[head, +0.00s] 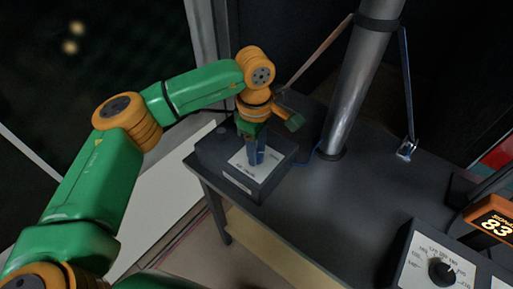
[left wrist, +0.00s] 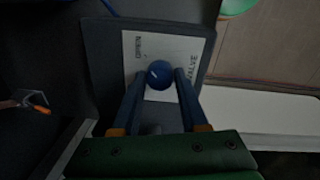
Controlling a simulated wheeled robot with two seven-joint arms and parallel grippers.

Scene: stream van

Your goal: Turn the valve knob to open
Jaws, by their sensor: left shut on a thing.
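The valve knob (left wrist: 160,74) is a round blue knob with a small light mark on its top. It sits on a white label plate (left wrist: 138,44) with printed words, "VALVE" among them, on a dark box (head: 258,187). In the left wrist view my left gripper (left wrist: 163,80) has its two blue fingers on either side of the knob, shut on it. In the head view my left gripper (head: 256,157) points down at the plate and hides the knob. My right gripper is not in either view.
The box stands at the left end of a dark table (head: 330,215). A metal pole (head: 362,82) rises behind it. A second panel with a black dial (head: 441,271) and an orange display (head: 492,222) are at the right. The table middle is clear.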

